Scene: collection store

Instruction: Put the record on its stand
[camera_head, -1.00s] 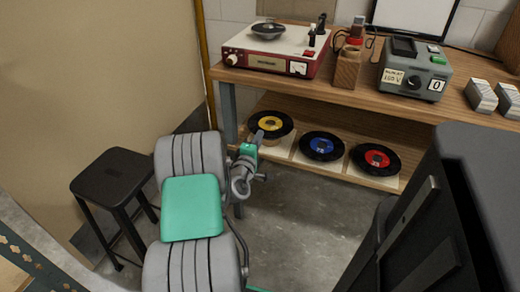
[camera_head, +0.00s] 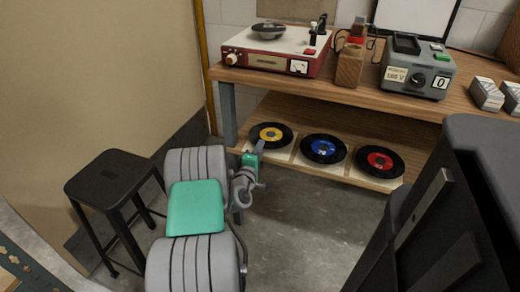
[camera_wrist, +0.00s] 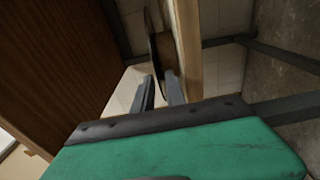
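A black record with a yellow label (camera_head: 271,135) lies nearly flat on the left end of the lower shelf, at a pale square support (camera_head: 286,152). It also shows edge-on as a thin dark disc (camera_wrist: 153,38) in the wrist view. My gripper (camera_head: 259,147) is at its front edge. In the wrist view, my gripper's two dark fingers (camera_wrist: 160,82) stand apart, with the record's near rim at or between their tips. I cannot tell whether they touch it. A blue-label record (camera_head: 323,149) and a red-label record (camera_head: 380,161) lie to the right on similar pale supports.
A wooden bench (camera_head: 300,85) above the shelf (camera_head: 376,184) carries a red record player (camera_head: 277,50), a wooden block (camera_head: 349,68) and a grey control box (camera_head: 417,70). A black stool (camera_head: 110,180) stands at left. A dark cabinet (camera_head: 450,200) blocks the right. Floor between is clear.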

